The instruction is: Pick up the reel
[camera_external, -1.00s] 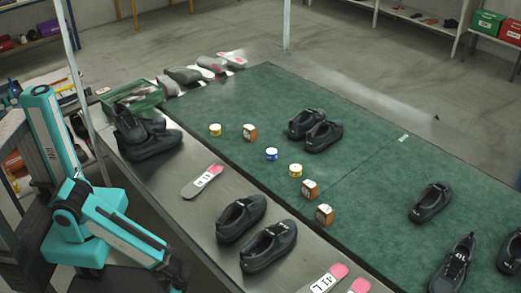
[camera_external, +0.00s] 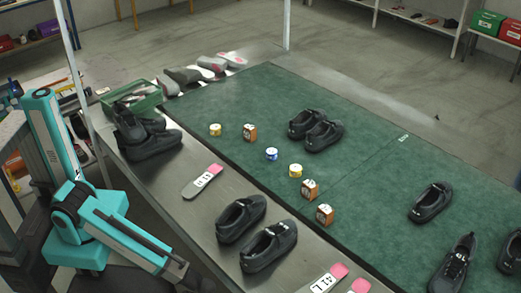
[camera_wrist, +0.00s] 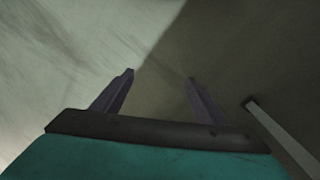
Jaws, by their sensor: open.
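Three small reel-like cylinders stand on the green mat: a yellow one with a white top (camera_external: 215,130), a blue one (camera_external: 271,154) and another yellow one (camera_external: 295,171). I cannot tell which is the task's reel. My gripper is open and empty in the wrist view (camera_wrist: 160,78), its two dark fingers apart over bare floor. In the external view my arm's end is low at the bottom left, off the front edge of the metal table and well away from the cylinders; the fingers are not clear there.
Small brown boxes (camera_external: 249,132) (camera_external: 309,189) (camera_external: 324,214) stand near the cylinders on the green mat (camera_external: 370,170). Dark shoes (camera_external: 240,219) and an insole (camera_external: 202,182) lie on the metal border, nearer my arm. A green crate (camera_external: 146,104) stands at its far left end.

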